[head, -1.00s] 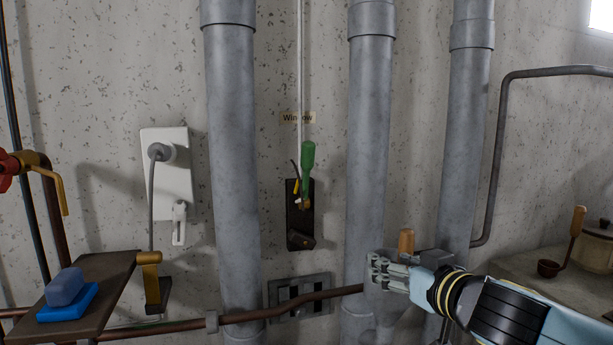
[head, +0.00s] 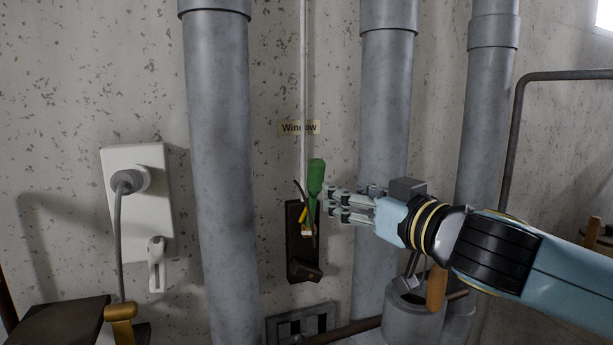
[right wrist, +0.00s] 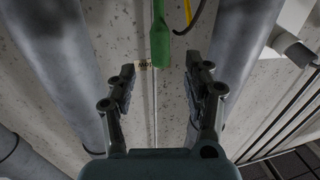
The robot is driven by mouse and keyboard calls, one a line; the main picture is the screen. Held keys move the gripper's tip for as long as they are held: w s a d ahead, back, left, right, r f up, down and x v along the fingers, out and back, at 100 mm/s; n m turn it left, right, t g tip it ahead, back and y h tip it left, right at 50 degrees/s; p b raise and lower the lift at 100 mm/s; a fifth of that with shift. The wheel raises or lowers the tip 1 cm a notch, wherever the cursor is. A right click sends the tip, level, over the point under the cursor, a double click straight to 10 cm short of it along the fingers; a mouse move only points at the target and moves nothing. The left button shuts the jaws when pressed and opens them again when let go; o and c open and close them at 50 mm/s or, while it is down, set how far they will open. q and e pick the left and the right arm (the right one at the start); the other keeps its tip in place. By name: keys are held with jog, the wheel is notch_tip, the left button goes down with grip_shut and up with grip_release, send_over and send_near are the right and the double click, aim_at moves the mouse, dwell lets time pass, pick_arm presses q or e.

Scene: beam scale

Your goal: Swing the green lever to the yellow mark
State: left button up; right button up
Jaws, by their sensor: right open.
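The green lever (head: 316,178) stands nearly upright on a dark wall bracket (head: 303,262) between two grey pipes, under a "Window" label. A small yellow mark (head: 304,214) shows just left of the lever's lower part. My right gripper (head: 328,204) is open and empty, its fingertips close to the right of the lever in the head view. In the right wrist view, the lever's green handle (right wrist: 160,42) shows ahead between the two open fingers (right wrist: 163,78), near the top. Whether the fingers touch it cannot be told. My left gripper is not in view.
Grey vertical pipes flank the bracket, one at left (head: 220,170) and one at right (head: 385,130) behind my gripper. A white socket with a plug (head: 138,200) is on the wall at left. A grey holder with a wooden-handled tool (head: 436,288) stands below my right arm.

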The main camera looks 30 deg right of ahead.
aim_at(320, 180)
jog(key=w+p, duration=0.1)
jog(key=w, duration=0.3)
jog(key=w+p, duration=0.1)
jog(key=w, duration=0.4)
jog(key=shift+w+d+r, duration=0.15)
jog(key=shift+d, duration=0.05)
jog(key=shift+w, duration=0.6)
grip_shut()
